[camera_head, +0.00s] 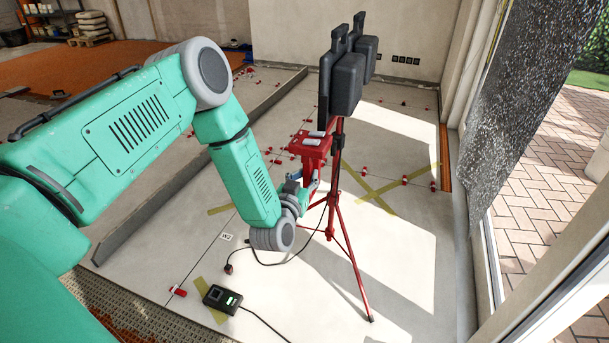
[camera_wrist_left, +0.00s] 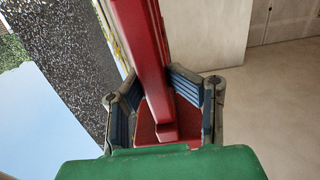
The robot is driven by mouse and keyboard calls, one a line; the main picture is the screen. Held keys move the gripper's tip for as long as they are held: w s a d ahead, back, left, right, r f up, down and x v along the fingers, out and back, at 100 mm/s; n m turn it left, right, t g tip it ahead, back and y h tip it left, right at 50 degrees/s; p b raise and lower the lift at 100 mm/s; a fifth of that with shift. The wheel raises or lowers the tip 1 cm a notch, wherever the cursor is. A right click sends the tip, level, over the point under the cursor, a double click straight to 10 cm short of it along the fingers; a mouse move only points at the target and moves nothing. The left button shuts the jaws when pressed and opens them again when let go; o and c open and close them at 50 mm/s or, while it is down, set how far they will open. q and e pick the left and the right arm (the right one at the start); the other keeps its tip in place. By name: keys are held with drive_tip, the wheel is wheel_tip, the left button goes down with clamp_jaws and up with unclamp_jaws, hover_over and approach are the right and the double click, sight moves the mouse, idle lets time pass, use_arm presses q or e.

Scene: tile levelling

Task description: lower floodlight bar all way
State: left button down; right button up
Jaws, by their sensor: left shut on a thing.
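The floodlight stand is a red tripod (camera_head: 334,195) standing upright on the tiled floor. Its two dark floodlight heads (camera_head: 344,78) sit side by side on top in the head view. A red boxy part (camera_head: 312,148) sits on the near side of the mast. My left gripper (camera_head: 308,185) is at the stand just below that part. In the left wrist view its blue-padded fingers (camera_wrist_left: 165,103) are shut on a red bar (camera_wrist_left: 141,45) of the stand. The fingertips are small and partly hidden in the head view. My right gripper is not in view.
A black box with a green display (camera_head: 222,299) and cable lies on the floor near the tripod. Red levelling clips (camera_head: 178,291) and yellow tape (camera_head: 371,184) mark the tiles. A speckled panel (camera_head: 535,95) hangs at right. A low grey kerb (camera_head: 168,205) runs left.

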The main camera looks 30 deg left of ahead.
use_arm(q)
drive_tip(key=c, duration=1.6)
unclamp_jaws()
drive_tip(key=shift+w+d, duration=0.15)
drive_tip(key=shift+d, duration=0.3)
drive_tip(key=shift+o, duration=1)
drive_tip(key=shift+w+d+f, duration=0.1)
drive_tip(key=shift+w, duration=0.1)
drive_tip(key=shift+s, duration=0.15)
drive_tip(key=shift+s, duration=0.35)
drive_tip(key=v, duration=1.1)
